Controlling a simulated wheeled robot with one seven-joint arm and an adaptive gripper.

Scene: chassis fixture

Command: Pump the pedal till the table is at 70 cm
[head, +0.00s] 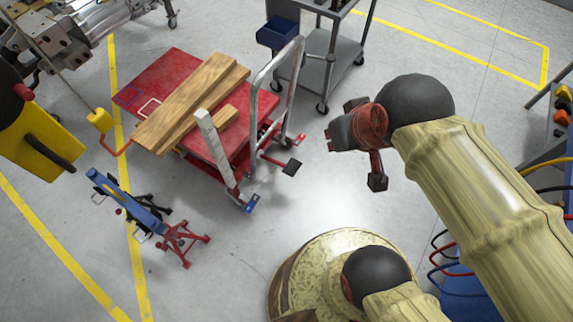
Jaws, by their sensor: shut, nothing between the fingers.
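A red lift table (158,75) with a tubular grey push handle (262,82) stands left of centre, with wooden planks (190,105) on its top. A pale upright post, possibly a height scale (215,148), stands at its near side; I cannot read any marks. A black foot pedal (291,168) sticks out low at the handle end. A small blue pedal (252,203) is near the floor below the post. I cannot tell which pedal pumps. My gripper (331,140) is shut and empty, right of the handle and apart from both pedals in the picture.
A grey cart (335,70) with a blue bin (278,32) stands behind. A blue and red stand (140,205) is at lower left, near a yellow machine (35,130). Cables (450,255) lie at right. Floor between table and my base is clear.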

